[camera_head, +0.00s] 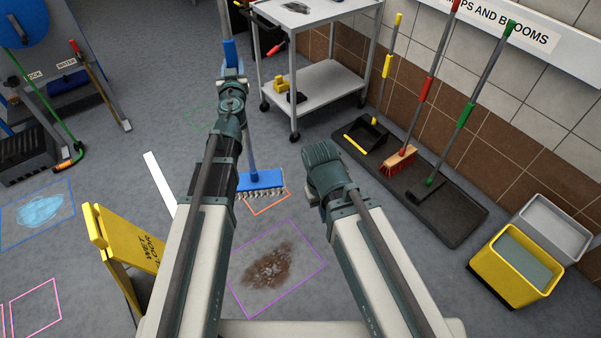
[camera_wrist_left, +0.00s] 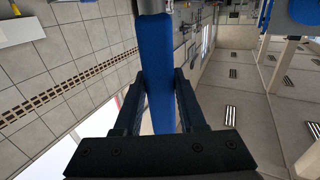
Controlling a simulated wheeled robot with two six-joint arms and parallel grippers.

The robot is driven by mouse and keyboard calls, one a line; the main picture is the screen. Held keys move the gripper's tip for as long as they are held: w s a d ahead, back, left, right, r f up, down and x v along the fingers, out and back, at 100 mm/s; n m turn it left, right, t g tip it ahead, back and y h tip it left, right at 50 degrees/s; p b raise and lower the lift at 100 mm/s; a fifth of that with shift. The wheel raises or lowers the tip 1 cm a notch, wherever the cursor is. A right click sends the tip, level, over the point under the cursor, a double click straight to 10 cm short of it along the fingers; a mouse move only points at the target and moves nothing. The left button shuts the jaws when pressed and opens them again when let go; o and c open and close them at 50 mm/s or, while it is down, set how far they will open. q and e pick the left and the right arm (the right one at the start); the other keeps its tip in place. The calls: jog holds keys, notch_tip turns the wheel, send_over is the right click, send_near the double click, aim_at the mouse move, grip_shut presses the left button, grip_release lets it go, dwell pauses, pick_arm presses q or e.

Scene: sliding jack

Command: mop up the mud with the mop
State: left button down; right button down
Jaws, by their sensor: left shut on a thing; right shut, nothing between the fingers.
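The mop (camera_head: 262,181) has a blue head with a whitish fringe and stands upright on the floor, its head at an orange outline. My left gripper (camera_head: 232,82) is shut on the mop's handle at the blue grip; the blue grip (camera_wrist_left: 156,70) also fills the space between the fingers in the left wrist view. The brown mud (camera_head: 268,267) lies on the floor inside a purple outline, nearer to me than the mop head and apart from it. My right gripper (camera_head: 321,152) is shut and empty, right of the mop head; its fingertips are hard to make out.
A yellow wet-floor sign (camera_head: 128,245) stands left of the mud. A grey trolley (camera_head: 318,88) is at the back. A dark mat (camera_head: 455,212) with brooms is along the right wall, near a yellow bucket (camera_head: 512,268). A blue puddle (camera_head: 40,210) is at left.

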pick_arm(q)
jog(key=s+d+f+m+g+h+b, duration=0.2)
jog(key=s+d+f+m+h+b, duration=0.1)
jog(key=f+b, duration=0.8)
jog(key=s+d+f+m+g+h+b, duration=0.2)
jog(key=d+f+m+h+b, duration=0.3)
jog(key=d+f+h+b, duration=0.3)
jog(key=s+d+f+m+g+h+b, duration=0.3)
jog(key=d+f+h+b, duration=0.3)
jog(key=f+b, duration=0.7)
jog(key=shift+s+d+f+m+b, duration=0.45)
jog(key=shift+d+f+m, duration=0.35)
jog(key=shift+d+f, duration=0.5)
notch_tip(320, 180, down, 5)
jog(key=b, duration=0.5)
jog(key=shift+w, duration=0.15)
